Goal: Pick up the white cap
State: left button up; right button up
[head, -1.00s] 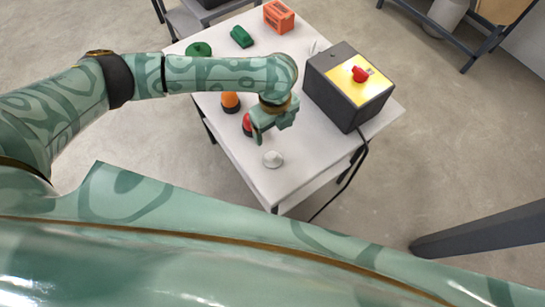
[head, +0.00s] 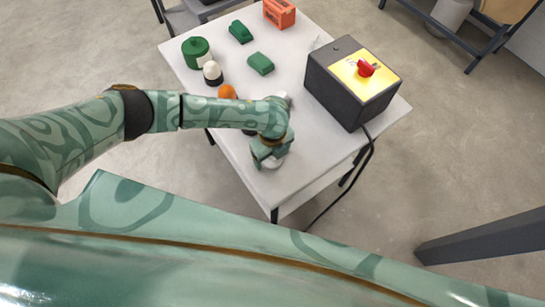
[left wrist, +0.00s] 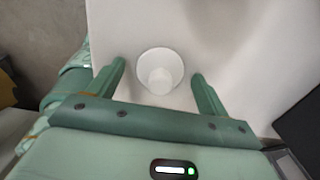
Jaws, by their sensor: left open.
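The white cap (left wrist: 160,66) shows in the left wrist view as a round white piece with a wide rim and a narrower raised middle, on the pale table top. My left gripper (left wrist: 158,72) is open, with one finger on each side of the cap and a gap to both. In the head view my left gripper (head: 268,163) is over the near part of the table and mostly hides the cap. My right gripper is not in view.
A black box with a yellow top and red knob (head: 366,68) stands right on the table (head: 310,160). Green pieces (head: 261,64), a green round container (head: 196,51), a white-topped dark piece (head: 212,71), an orange piece (head: 227,91) and an orange block (head: 279,13) lie farther back.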

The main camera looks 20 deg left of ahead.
pick_arm(q)
jog(key=c, duration=1.1)
jog(key=shift+o, duration=0.2)
jog(key=shift+r, duration=0.1)
